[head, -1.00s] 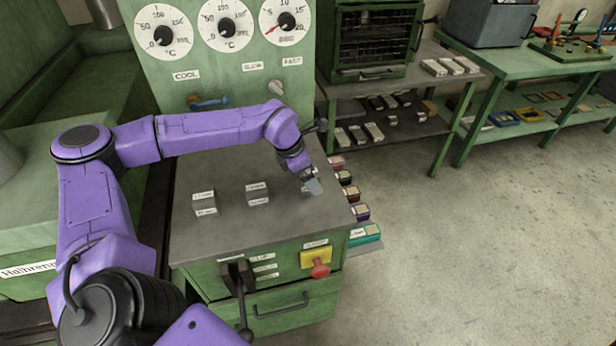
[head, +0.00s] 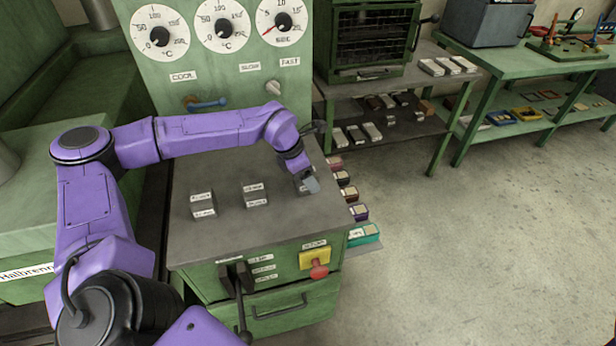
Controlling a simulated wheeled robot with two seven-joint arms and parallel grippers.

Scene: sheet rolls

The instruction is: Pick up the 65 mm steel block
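Three small grey steel blocks with white labels stand on the dark top of the green console (head: 245,228). One is the left block (head: 203,205), one the middle block (head: 256,195). The right block (head: 301,187) is partly hidden by my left gripper. The labels are too small to read, so I cannot tell which block is the 65 mm one. My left gripper (head: 312,185) points down at the right block, close to it or around it. Its fingers are too small and covered to show whether they are open or shut. My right gripper is not in view.
Dials and a blue-handled lever (head: 208,103) are on the panel behind. Colored boxes (head: 348,193) line the console's right side. A red button (head: 319,268) and black lever (head: 236,280) are on its front. Shelves stand at back right; the floor at right is clear.

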